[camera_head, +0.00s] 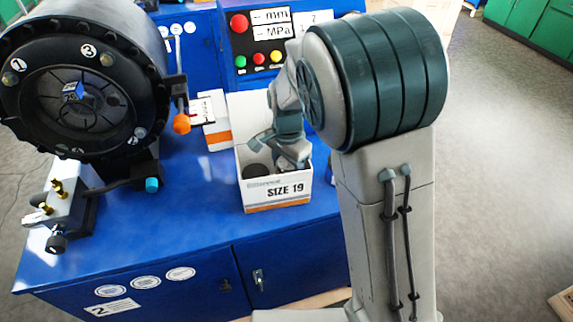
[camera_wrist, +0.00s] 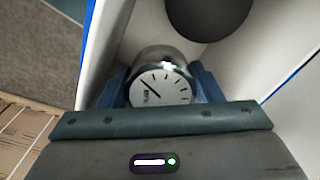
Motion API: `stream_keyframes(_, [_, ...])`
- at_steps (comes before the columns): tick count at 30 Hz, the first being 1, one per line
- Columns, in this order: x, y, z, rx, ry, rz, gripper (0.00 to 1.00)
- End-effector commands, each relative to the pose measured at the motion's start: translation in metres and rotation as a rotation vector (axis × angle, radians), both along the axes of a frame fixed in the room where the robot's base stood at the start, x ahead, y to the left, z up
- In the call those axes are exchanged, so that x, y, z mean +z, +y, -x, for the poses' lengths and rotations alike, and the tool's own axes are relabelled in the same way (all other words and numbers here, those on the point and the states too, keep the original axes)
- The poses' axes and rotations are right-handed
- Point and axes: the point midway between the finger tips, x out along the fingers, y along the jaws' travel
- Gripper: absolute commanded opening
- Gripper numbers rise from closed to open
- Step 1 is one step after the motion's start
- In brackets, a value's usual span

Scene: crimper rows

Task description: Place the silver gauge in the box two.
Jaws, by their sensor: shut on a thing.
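The silver gauge (camera_wrist: 160,88) has a white dial with a dark needle and sits between the two blue fingers of my gripper (camera_wrist: 162,82) in the wrist view. My gripper (camera_head: 290,160) is shut on it and reaches down into the open top of a white box (camera_head: 277,194) marked "SIZE 19" in the head view. The gauge is hidden there by my gripper and the box wall. The box's pale inner walls (camera_wrist: 285,75) show around the gauge in the wrist view. I cannot tell whether the gauge touches the box floor.
A dark round thing (camera_wrist: 207,12) lies in the box, also visible in the head view (camera_head: 255,170). A smaller white and orange box (camera_head: 216,133) stands behind. A large black crimper (camera_head: 75,95) fills the left of the blue table (camera_head: 180,225). A button panel (camera_head: 262,40) stands behind.

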Motion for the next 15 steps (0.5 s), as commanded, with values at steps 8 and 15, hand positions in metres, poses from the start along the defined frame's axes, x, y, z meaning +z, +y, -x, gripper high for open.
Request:
stream_keyframes(8, [-0.0005, -0.0001, 0.0001, 0.0, 0.0, 0.0, 0.68])
stream_keyframes(15, [0.0045, -0.0002, -0.0001, -0.001, 0.0, 0.0, 0.68])
